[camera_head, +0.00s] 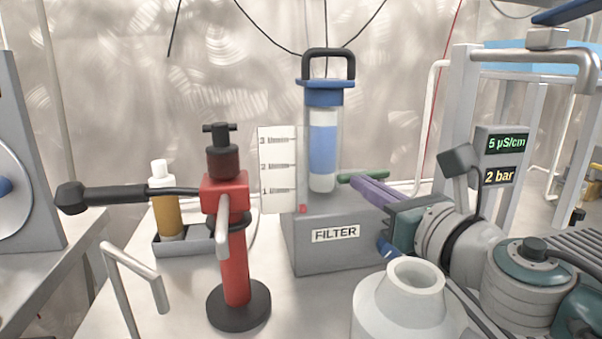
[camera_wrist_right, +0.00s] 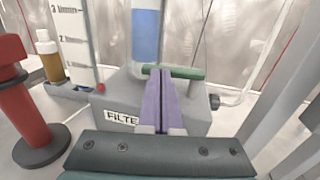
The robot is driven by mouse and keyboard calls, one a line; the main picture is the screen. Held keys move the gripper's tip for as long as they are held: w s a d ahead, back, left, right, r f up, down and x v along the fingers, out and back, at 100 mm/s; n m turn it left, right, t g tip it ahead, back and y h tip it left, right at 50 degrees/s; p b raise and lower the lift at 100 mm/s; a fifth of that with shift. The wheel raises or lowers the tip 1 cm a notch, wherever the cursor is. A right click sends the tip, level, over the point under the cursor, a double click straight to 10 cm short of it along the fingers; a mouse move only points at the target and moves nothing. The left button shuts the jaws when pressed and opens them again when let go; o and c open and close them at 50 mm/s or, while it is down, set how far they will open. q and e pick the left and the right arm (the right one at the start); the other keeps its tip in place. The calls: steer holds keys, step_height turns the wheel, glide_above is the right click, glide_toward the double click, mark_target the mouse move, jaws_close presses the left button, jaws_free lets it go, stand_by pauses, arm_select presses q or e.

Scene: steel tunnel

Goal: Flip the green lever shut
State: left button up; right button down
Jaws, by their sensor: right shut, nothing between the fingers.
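The green lever (camera_head: 376,176) lies level beside the foot of the clear filter housing, above the right side of the grey FILTER box (camera_head: 335,258). In the right wrist view the lever (camera_wrist_right: 188,74) runs crosswise just beyond my fingertips. My right gripper (camera_head: 355,181) has its purple fingers shut together and empty. Its tips (camera_wrist_right: 158,70) are at the lever, overlapping its middle part in the picture; I cannot tell whether they touch it. My left gripper is not in view.
The filter housing (camera_head: 322,150) with a blue cap and black handle stands on the box. A white scale board (camera_head: 277,168), an amber bottle (camera_head: 167,215) and a red hand pump (camera_head: 234,262) stand left. A white pipe (camera_head: 436,100) and readout (camera_head: 502,160) are right.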

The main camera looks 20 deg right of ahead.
steer(key=shift+w+a, duration=0.15)
steer(key=shift+w, duration=0.2)
steer(key=shift+s+f, duration=0.1)
